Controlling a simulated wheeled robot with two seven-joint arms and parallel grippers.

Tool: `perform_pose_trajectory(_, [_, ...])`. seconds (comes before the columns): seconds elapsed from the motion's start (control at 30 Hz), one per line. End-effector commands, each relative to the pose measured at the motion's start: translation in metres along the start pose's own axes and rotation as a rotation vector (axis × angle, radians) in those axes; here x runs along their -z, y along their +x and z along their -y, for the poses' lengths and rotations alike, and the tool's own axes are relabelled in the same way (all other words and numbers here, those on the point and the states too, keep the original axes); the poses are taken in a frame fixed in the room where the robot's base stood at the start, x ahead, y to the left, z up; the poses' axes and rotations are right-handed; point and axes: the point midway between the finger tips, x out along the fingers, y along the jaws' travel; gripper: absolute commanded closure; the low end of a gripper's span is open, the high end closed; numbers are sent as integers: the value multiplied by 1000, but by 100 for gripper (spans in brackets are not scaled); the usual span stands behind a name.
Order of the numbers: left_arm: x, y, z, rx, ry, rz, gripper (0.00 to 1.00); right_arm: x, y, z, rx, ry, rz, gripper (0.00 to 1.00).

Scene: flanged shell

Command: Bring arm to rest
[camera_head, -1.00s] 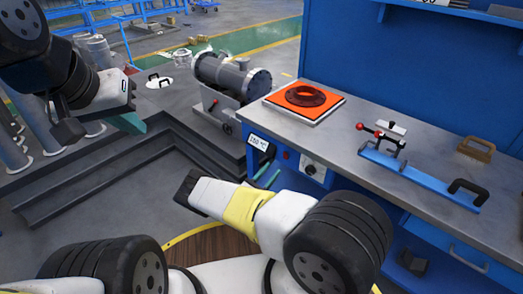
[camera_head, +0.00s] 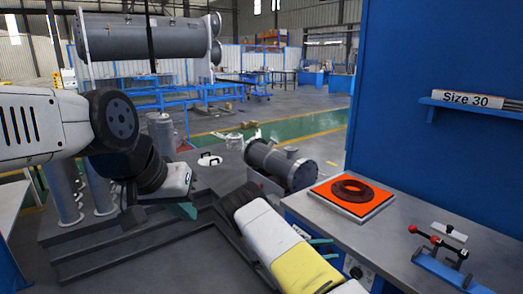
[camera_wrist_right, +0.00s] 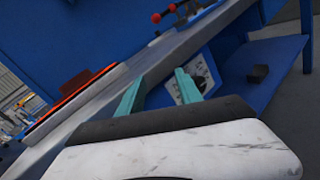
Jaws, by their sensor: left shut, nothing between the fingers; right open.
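My left gripper (camera_head: 185,210) hangs at the left in the head view, its teal fingertips partly hidden below the wrist; it is shut and empty. My right gripper (camera_head: 322,248) is near the front edge of the workbench, mostly hidden behind my right forearm. In the right wrist view its two teal fingers (camera_wrist_right: 158,92) are apart with nothing between them, in front of the bench's front panel. My right arm stretches across the lower middle of the head view.
A dark red ring (camera_head: 353,190) lies on an orange plate (camera_head: 328,187) on the workbench (camera_head: 382,238). A blue clamp fixture (camera_head: 440,272) is at the bench's right. The grey flanged shell (camera_head: 280,165) stands behind the bench's left end. Grey floor lies beyond.

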Motion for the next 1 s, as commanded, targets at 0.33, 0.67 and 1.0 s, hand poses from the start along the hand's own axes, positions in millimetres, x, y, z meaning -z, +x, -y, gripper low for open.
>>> perform_pose_trajectory(0.33, [0,0,0,0,0,0,100,-95,7,12,443,230,-286,58])
perform_pose_trajectory(0.67, [0,0,0,0,0,0,100,-190,-16,32,798,489,-602,58])
perform_pose_trajectory(1.0, [0,0,0,0,0,0,100,-292,-52,59,1060,781,-933,58])
